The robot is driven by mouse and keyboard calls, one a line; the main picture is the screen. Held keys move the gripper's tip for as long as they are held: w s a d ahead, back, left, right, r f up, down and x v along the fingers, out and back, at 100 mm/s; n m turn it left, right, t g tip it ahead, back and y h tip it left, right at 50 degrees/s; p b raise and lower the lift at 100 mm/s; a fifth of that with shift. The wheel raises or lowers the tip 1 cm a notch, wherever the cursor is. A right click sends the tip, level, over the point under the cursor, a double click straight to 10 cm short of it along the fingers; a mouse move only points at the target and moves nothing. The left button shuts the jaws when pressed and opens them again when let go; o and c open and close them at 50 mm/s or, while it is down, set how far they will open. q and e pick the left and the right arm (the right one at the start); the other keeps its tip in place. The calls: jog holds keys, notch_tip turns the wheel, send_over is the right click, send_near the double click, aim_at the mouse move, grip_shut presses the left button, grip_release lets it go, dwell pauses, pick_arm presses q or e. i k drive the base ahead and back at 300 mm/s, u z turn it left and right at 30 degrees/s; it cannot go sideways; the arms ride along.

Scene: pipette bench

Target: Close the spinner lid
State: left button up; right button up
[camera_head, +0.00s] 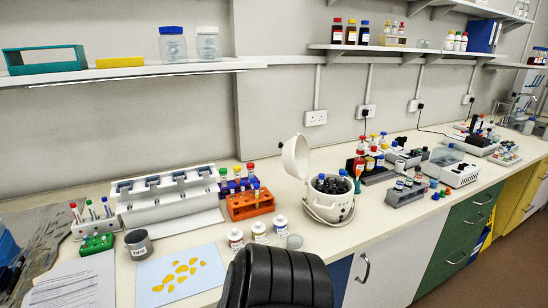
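A round white pot-like device (328,205), which looks like the spinner, stands near the front edge of the bench at centre. Its round white lid (296,157) is raised and tilted up at its left rear, so the top is open. Several dark-capped tubes (331,184) show inside the opening. Neither of my grippers is in view, and nothing touches the lid.
White jars (259,231) stand left of the spinner, and an orange tube rack (250,204) is behind them. A grey rack (405,193) and bottles (370,160) stand to its right. A black ribbed shape (280,277) blocks the bottom centre. Shelves (130,73) overhang the back.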

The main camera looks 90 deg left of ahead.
aim_at(296, 152)
jog(key=k, duration=0.8)
jog(key=u, duration=2.15)
jog(key=k, duration=0.5)
jog(key=z, duration=0.45)
jog(key=i, duration=0.45)
jog(key=z, duration=0.45)
